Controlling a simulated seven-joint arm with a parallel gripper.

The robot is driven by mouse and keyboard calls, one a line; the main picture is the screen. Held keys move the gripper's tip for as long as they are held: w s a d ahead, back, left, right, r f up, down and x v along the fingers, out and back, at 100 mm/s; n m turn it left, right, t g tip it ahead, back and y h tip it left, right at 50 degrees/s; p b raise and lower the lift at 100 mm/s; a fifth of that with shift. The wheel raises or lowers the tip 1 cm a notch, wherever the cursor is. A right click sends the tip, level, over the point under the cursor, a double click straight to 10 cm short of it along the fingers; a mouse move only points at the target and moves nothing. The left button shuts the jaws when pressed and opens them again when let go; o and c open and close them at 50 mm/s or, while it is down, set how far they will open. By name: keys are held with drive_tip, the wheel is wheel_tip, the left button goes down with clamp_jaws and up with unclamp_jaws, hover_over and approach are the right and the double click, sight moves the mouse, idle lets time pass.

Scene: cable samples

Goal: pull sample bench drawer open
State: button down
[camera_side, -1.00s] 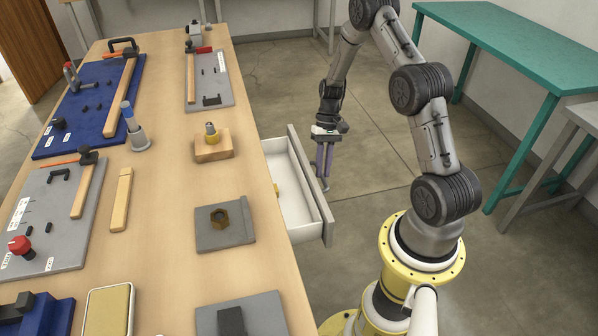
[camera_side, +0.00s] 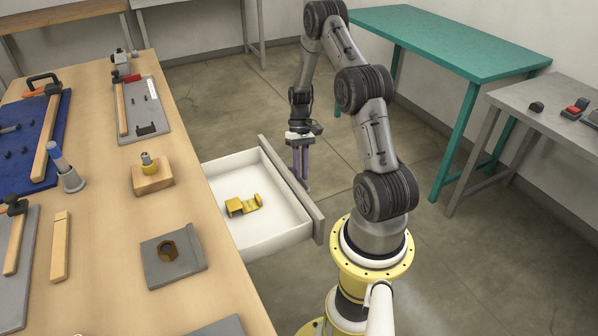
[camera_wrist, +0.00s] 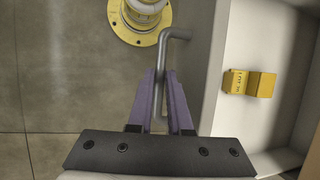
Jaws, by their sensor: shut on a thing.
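The sample bench drawer (camera_side: 268,238) stands well out from the bench's right side, with its white inside showing. It also shows in the wrist view (camera_wrist: 272,38). A yellow part (camera_side: 243,205) lies inside it, with a printed label in the wrist view (camera_wrist: 248,83). A grey bar handle (camera_wrist: 163,60) runs along the drawer front. My gripper (camera_side: 303,185) is at the outer side of the drawer front. In the wrist view its purple fingers (camera_wrist: 163,88) are shut on the handle, one on each side of it.
A teal table (camera_side: 450,42) and a grey table (camera_side: 545,105) stand to the right. Bare floor lies beyond the drawer.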

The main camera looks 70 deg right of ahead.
drive_tip(key=shift+w+r, duration=0.1)
drive_tip(key=c, duration=1.1)
unclamp_jaws()
drive_tip(key=v, duration=1.3)
drive_tip(key=shift+d+r, duration=0.2)
drive_tip(key=shift+r, duration=0.15)
